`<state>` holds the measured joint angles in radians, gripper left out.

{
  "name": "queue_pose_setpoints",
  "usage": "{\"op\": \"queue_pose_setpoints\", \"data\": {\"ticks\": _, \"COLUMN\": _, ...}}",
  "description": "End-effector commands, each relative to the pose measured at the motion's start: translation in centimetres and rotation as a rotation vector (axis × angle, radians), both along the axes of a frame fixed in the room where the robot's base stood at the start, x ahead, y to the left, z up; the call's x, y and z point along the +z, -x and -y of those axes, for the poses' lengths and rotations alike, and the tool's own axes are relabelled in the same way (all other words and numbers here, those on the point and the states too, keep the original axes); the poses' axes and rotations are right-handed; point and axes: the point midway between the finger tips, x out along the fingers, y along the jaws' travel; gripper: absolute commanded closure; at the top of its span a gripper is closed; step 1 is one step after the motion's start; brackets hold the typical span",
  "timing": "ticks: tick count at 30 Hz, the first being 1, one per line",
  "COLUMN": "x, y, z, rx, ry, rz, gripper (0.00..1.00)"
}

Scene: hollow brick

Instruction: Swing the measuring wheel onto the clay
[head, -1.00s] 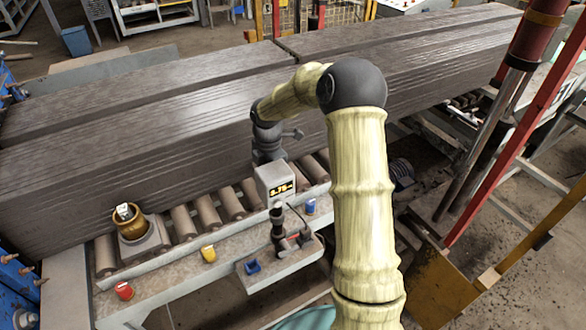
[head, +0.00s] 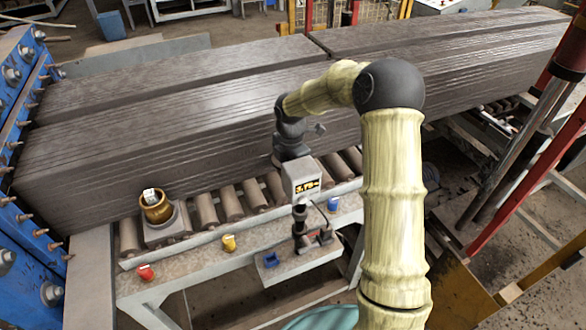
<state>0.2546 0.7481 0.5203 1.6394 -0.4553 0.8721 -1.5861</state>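The clay (head: 150,150) is a long, dark grey-brown extruded column with a ridged front face. It lies across the rollers, and a lengthwise gap shows on its top. A small grey box with a lit numeric display (head: 302,178) stands before it on a dark post, with a cable and clamp-like base. I cannot clearly make out the measuring wheel; it may be hidden behind this box. My gripper (head: 283,158) is dark and points down between the clay's front face and the display box. Its fingers are too small and covered to tell their opening or any contact.
A brown pot (head: 156,207) stands on a block at the left of the rollers (head: 228,202). Red (head: 145,272), yellow (head: 229,242) and blue (head: 333,204) knobs line the bench. Blue machinery (head: 25,215) bounds the left; a red post (head: 530,155) stands right.

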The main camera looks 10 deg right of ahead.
Motion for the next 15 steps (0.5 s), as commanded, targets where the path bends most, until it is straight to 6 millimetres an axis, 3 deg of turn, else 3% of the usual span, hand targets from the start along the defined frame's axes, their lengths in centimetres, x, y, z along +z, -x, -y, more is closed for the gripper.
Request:
{"op": "queue_pose_setpoints", "data": {"ticks": 9, "x": 0.0, "y": 0.1, "z": 0.3, "rx": -0.005, "ry": 0.002, "rz": -0.004, "gripper": 0.50}}
{"op": "queue_pose_setpoints", "data": {"ticks": 15, "x": 1.6, "y": 0.0, "z": 0.3, "rx": -0.006, "ry": 0.003, "rz": -0.001, "gripper": 0.50}}
